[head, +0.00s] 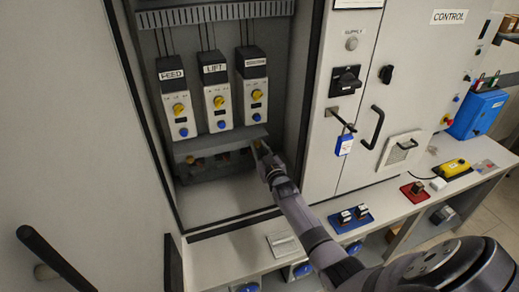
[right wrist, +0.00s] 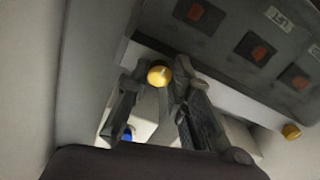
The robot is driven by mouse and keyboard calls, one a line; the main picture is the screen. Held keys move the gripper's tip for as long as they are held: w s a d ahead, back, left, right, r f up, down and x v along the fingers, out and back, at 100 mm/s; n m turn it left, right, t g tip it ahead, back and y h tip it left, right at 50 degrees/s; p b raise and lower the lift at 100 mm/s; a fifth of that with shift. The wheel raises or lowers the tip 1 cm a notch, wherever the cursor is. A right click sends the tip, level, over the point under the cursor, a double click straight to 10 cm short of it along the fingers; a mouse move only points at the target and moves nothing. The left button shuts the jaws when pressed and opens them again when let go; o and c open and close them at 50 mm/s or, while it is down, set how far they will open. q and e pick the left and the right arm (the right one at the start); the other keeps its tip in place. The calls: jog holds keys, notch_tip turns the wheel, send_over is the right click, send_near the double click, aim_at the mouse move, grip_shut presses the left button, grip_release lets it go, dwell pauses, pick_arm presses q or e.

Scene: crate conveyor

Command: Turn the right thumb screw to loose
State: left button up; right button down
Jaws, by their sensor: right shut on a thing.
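The right thumb screw (right wrist: 159,75) is a round yellow knob at the edge of a grey cover in the right wrist view. My right gripper (right wrist: 165,85) has its fingers on either side of the knob and is shut on it. In the head view my right gripper (head: 262,149) is at the right end of the grey cover (head: 215,144), low in the open cabinet, and mostly hides the knob. A second yellow thumb screw (right wrist: 291,131) shows at the cover's other end, clear of the gripper. The screw's turn angle cannot be told. My left gripper is not in view.
Drive units marked FEED (head: 177,105) and LIFT (head: 217,100), and a third unit (head: 252,92), hang above the cover. The cabinet's right frame stands close beside my right arm. A bench (head: 390,212) with small fixtures runs below.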

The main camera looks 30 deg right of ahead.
jog(key=shift+f, duration=0.15)
jog(key=c, duration=1.4)
grip_release()
jog(key=shift+c, duration=0.2)
jog(key=shift+s, duration=0.3)
jog(key=v, duration=1.1)
jog(key=shift+s, duration=0.25)
